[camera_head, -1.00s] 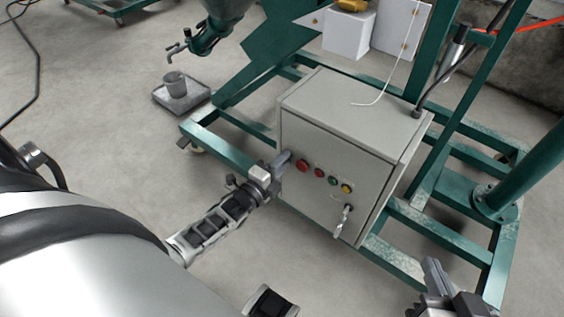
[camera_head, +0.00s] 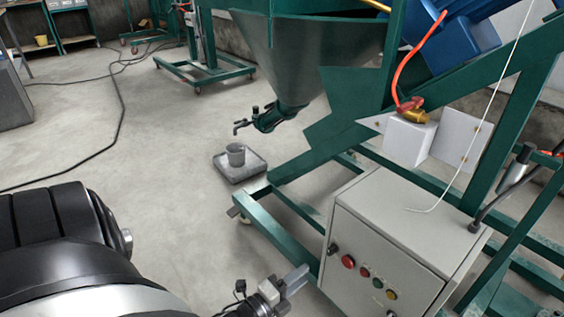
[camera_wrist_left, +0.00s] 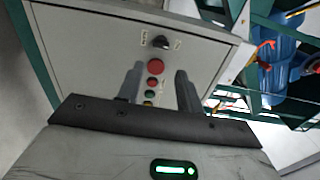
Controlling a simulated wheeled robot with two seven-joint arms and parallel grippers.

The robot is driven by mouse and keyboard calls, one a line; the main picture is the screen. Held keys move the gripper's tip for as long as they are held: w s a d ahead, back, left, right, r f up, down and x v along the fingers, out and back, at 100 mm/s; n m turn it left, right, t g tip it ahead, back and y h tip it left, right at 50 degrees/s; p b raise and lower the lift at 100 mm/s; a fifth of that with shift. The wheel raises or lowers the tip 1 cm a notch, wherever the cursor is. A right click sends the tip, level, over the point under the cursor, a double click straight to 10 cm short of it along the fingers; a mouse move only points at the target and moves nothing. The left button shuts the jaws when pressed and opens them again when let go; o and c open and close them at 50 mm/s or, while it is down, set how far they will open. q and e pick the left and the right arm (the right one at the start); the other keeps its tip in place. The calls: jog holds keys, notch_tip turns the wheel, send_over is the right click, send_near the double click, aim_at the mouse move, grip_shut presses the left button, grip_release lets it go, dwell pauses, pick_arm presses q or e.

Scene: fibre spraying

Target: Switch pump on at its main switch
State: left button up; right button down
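The grey control cabinet (camera_head: 372,272) stands at lower right in the head view. Its black main switch (camera_head: 334,248) is at the upper left of the front, beside a red button (camera_head: 348,261). In the left wrist view the switch (camera_wrist_left: 160,42) lies beyond the fingertips, between two small labels; I cannot tell which setting it points to. My left gripper (camera_head: 296,279) is in front of the cabinet, apart from the switch. Its two fingers stand apart with nothing between them, as the left wrist view (camera_wrist_left: 158,82) shows. My right gripper is not in view.
The green frame (camera_head: 268,228) surrounds the cabinet, with a hopper (camera_head: 300,65) above. A white cable (camera_head: 468,165) hangs over the cabinet top. The floor at left is mostly clear, with a black cable (camera_head: 118,110).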

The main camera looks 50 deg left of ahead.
pick_arm(q)
jog(key=s, duration=0.5)
jog(key=shift+s+a, duration=0.2)
jog(key=shift+s, duration=0.1)
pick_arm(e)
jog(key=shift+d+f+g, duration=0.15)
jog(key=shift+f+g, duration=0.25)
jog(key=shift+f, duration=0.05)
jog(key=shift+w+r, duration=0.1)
